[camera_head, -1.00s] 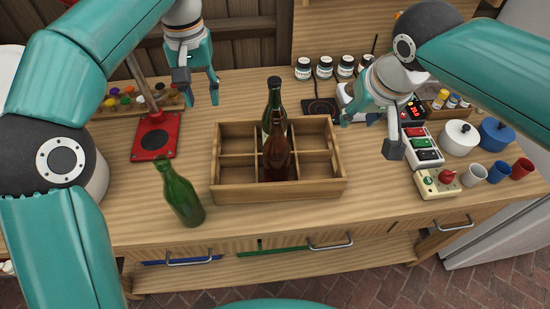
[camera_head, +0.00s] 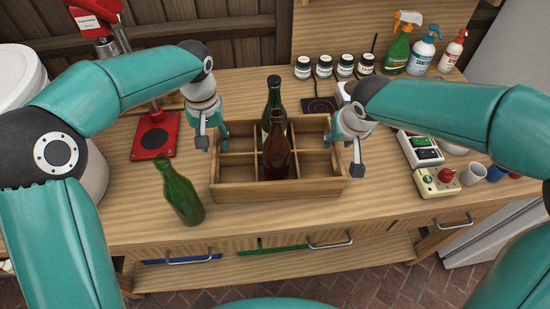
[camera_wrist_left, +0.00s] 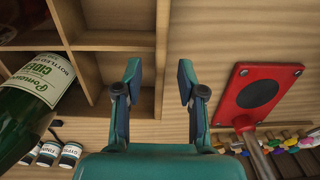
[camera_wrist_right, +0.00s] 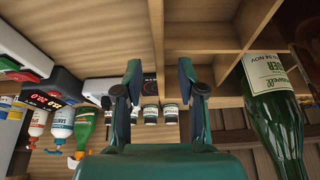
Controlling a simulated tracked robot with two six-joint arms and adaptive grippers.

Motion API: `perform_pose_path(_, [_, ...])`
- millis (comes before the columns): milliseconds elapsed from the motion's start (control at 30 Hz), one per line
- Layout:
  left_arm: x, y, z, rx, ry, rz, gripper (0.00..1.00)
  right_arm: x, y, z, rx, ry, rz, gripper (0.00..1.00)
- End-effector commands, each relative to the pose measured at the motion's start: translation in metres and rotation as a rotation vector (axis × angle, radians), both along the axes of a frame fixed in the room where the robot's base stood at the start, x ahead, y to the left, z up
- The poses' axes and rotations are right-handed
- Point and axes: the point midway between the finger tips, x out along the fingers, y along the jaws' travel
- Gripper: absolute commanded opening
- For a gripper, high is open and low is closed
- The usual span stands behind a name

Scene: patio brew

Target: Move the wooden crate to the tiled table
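The wooden crate (camera_head: 278,194) with several compartments sits on the wooden workbench in the head view. A dark green bottle (camera_head: 273,98) and a brown bottle (camera_head: 277,150) stand upright in it. My left gripper (camera_head: 211,144) is open at the crate's left side; the left wrist view shows its fingers (camera_wrist_left: 160,80) apart near the crate wall (camera_wrist_left: 162,40). My right gripper (camera_head: 345,155) is open at the crate's right side; the right wrist view shows its fingers (camera_wrist_right: 159,80) apart near the crate wall (camera_wrist_right: 215,45). I cannot tell whether either touches it. No tiled table is recognisable.
A green bottle (camera_head: 180,192) stands tilted-looking on the bench left of the crate. A red stand (camera_head: 153,138) is behind it. A control box (camera_head: 437,183) and cups (camera_head: 473,174) are at right. Jars (camera_head: 345,66) and spray bottles (camera_head: 397,45) line the back.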

Motion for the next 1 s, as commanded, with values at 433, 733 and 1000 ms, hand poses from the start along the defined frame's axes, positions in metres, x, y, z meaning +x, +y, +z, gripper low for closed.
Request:
perform_pose_path(433, [0.000,0.000,-0.017,-0.001,0.000,0.000,0.40,0.007,0.000,-0.015,0.000,-0.001,-0.001,0.40])
perform_pose_path(733, [0.000,0.000,-0.017,-0.001,0.000,-0.001,0.05,0.006,0.000,-0.015,0.000,-0.001,-0.001,0.05])
perform_pose_path(1000, [0.000,-0.001,-0.017,-0.001,0.000,-0.001,0.00,0.006,0.000,-0.015,0.000,-0.001,-0.001,0.00])
